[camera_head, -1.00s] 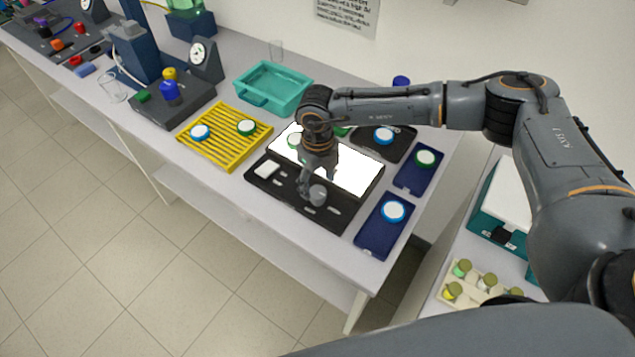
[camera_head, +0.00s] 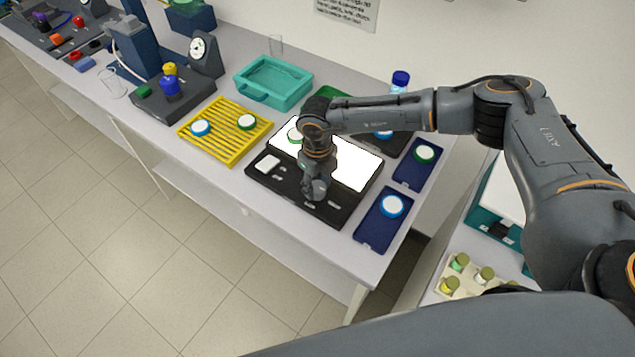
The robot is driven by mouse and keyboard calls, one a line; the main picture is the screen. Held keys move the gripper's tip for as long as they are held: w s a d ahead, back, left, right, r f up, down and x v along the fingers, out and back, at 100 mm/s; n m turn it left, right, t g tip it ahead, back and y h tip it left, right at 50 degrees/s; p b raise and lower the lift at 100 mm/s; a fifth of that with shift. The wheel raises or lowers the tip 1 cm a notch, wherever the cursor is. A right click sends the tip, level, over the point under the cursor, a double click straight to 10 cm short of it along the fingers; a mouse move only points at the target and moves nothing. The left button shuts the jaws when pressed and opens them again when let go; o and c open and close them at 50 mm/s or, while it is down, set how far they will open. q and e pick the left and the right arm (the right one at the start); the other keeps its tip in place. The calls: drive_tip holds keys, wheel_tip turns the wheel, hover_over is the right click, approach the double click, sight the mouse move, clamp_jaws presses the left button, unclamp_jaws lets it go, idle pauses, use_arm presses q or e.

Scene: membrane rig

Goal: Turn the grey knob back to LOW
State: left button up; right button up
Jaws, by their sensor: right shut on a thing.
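A black box (camera_head: 262,178) with a bright white lit top stands on the bench, with a dark control strip along its front. My right gripper (camera_head: 315,190) points down over the middle of this strip. It is shut on the grey knob, which is mostly hidden by the fingers. Which way the knob points, and the LOW mark, cannot be made out. My left gripper is not in view.
Blue trays (camera_head: 372,236) with round dishes stand to the right. A yellow rack (camera_head: 228,153) and a teal tub (camera_head: 300,97) stand left and behind. The bench's front edge is close.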

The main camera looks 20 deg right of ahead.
drive_tip(key=m+b, duration=0.1)
drive_tip(key=m, duration=0.1)
drive_tip(key=m+b, duration=0.1)
drive_tip(key=shift+f+m+b, duration=0.2)
drive_tip(key=shift+m+b, duration=0.1)
drive_tip(key=shift+m, duration=0.1)
drive_tip(key=m+b, duration=0.3)
drive_tip(key=m, duration=0.2)
drive_tip(key=m+b, duration=0.2)
drive_tip(key=m, duration=0.3)
drive_tip(key=shift+r+b, duration=0.1)
drive_tip(key=shift+b, duration=0.2)
drive_tip(key=shift+r+m+b, duration=0.15)
drive_tip(key=shift+m+b, duration=0.6)
drive_tip(key=shift+m, duration=1.35)
drive_tip(key=o, duration=1.1)
drive_tip(key=shift+o, duration=0.2)
